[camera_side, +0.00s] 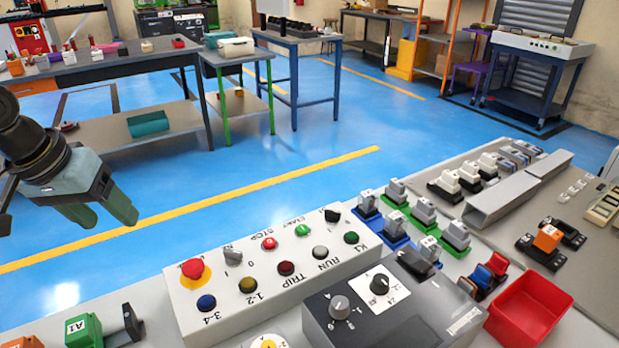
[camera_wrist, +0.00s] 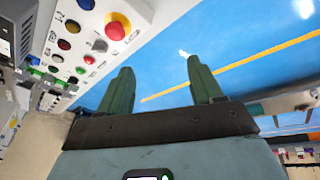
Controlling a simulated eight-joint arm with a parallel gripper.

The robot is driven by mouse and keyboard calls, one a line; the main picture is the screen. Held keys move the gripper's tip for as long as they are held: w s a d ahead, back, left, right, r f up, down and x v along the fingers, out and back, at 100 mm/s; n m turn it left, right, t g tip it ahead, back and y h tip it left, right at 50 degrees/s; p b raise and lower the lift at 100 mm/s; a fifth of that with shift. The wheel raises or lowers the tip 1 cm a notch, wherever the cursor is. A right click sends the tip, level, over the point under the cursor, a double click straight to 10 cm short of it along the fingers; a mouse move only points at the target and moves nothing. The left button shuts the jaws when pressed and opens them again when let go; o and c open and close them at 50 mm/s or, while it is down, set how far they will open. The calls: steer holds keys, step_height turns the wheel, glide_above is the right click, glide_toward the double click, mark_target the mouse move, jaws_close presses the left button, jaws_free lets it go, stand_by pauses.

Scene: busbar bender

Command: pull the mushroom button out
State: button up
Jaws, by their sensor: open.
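The red mushroom button (camera_side: 193,269) stands on a yellow base at the far left corner of the white control box (camera_side: 300,255). It also shows near the top of the wrist view (camera_wrist: 115,28), beyond my fingers. My gripper (camera_side: 105,215) is in the air to the left of the box and apart from the button. Its two green fingers (camera_wrist: 158,80) are spread with nothing between them. Whether the button is pressed in or out cannot be told.
The box also carries a grey selector (camera_side: 232,256), several small coloured buttons and lamps. A dark box with knobs (camera_side: 395,305) stands in front of it. Green terminal blocks (camera_side: 85,330) sit at lower left, and a red bin (camera_side: 530,308) at right. Open air surrounds my gripper above the blue floor.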

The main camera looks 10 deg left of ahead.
mark_target(192, 265)
steer(key=w+d+r+n+g, duration=0.1)
steer(key=w+d+n+g, duration=0.25)
steer(key=d, duration=0.55)
steer(key=shift+g+y, duration=0.25)
steer(key=shift+y, duration=0.05)
steer(key=f, duration=1.1)
steer(key=shift+w+d+f, duration=0.2)
steer(key=shift+w+f, duration=0.1)
steer(key=shift+f, duration=0.05)
steer(key=shift+c, duration=0.2)
